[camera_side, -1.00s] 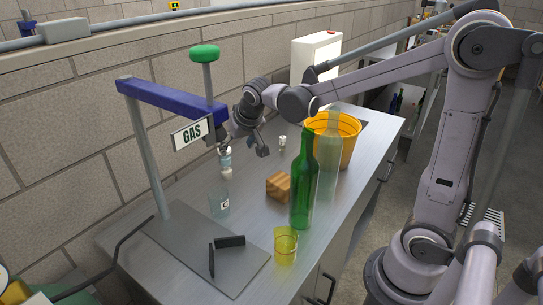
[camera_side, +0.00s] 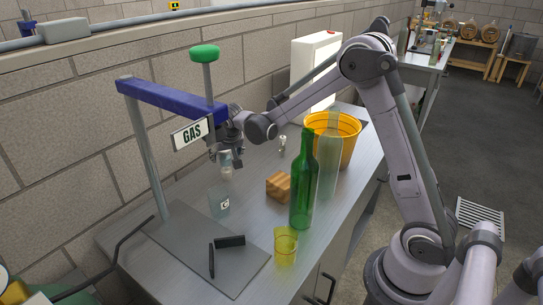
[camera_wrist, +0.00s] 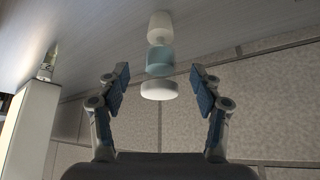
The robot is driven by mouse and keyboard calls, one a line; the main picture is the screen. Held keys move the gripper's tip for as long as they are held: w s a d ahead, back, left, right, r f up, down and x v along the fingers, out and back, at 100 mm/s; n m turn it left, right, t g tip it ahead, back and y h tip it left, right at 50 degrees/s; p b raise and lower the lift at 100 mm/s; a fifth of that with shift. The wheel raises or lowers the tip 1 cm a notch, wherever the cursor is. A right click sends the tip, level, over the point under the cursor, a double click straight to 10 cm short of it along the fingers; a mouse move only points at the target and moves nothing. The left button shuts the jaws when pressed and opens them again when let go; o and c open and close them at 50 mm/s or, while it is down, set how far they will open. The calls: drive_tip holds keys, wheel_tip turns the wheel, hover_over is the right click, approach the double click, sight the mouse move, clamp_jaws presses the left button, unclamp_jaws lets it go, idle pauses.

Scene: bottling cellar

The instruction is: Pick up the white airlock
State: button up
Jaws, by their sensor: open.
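The white airlock (camera_side: 226,171) stands on the bench near the wall, under the blue arm of the gas stand. In the wrist view the airlock (camera_wrist: 160,60) shows a white cap, a pale blue middle and a white lower part. My gripper (camera_side: 227,155) is above it, its fingers around or just over the airlock's top, which they partly hide in the side view. In the wrist view my gripper (camera_wrist: 161,80) has its fingers wide apart, one on each side of the cap, with visible gaps. I see no contact.
The gas stand's blue arm (camera_side: 165,99) and GAS sign (camera_side: 191,134) are close left of my gripper. A clear cup (camera_side: 219,204), wooden block (camera_side: 278,186), green bottle (camera_side: 303,185), yellow glass (camera_side: 286,245) and orange bucket (camera_side: 345,135) stand on the bench. A small fitting (camera_side: 282,145) is behind.

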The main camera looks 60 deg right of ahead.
sight(225, 161)
drive_tip(key=shift+x, duration=2.7)
drive_tip(key=shift+w+r, duration=0.1)
drive_tip(key=c, duration=1.3)
